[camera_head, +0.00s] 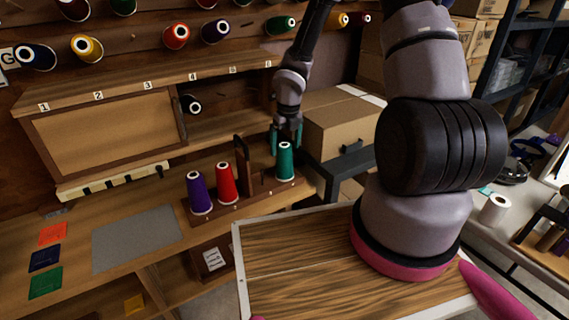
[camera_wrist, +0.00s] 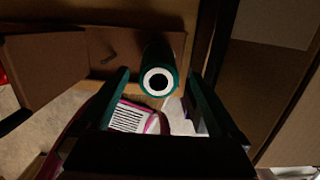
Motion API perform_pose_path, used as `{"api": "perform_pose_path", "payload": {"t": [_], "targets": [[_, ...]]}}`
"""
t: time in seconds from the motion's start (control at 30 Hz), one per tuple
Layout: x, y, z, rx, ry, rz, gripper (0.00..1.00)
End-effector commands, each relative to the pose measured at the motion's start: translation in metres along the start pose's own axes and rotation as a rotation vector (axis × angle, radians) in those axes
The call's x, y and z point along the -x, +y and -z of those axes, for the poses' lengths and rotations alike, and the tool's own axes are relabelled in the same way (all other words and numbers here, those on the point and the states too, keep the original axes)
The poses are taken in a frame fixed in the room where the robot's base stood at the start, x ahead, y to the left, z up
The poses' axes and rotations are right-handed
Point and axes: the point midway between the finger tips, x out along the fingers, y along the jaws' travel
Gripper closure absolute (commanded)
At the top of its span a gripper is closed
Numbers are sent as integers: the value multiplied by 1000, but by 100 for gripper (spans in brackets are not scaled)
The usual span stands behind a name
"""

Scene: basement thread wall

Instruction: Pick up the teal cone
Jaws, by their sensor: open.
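The teal cone (camera_head: 285,162) stands upright at the right end of a wooden rack (camera_head: 246,204) on the bench, beside a red cone (camera_head: 227,184) and a purple cone (camera_head: 199,193). My gripper (camera_head: 286,140) is open, pointing down at the top of the teal cone. In the wrist view the cone's white-ringed top (camera_wrist: 148,73) lies between the two teal fingers (camera_wrist: 160,84), with a gap on each side. I cannot tell how far down the fingers reach along it.
A wooden upright (camera_head: 242,160) rises from the rack left of the teal cone. A cardboard box (camera_head: 345,125) stands close on the right. A numbered shelf (camera_head: 150,85) and wall-mounted spools are behind. A grey mat (camera_head: 148,238) lies on the bench at left.

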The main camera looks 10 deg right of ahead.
Motion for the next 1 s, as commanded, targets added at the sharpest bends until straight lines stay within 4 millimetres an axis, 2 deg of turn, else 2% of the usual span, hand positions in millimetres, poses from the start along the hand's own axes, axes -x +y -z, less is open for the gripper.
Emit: {"api": "perform_pose_path", "payload": {"t": [0.2, 0.53, 0.67, 0.7, 0.8, 1.0], "targets": [[-32, 3, -1, 3, 2, 0, 2], [-38, 2, -2, 0, -1, 0, 2], [-38, 2, -2, 0, -1, 0, 52], [-38, 2, -2, 0, -1, 0, 67], [-38, 2, -2, 0, -1, 0, 100], [-37, 2, -2, 0, -1, 0, 100]]}}
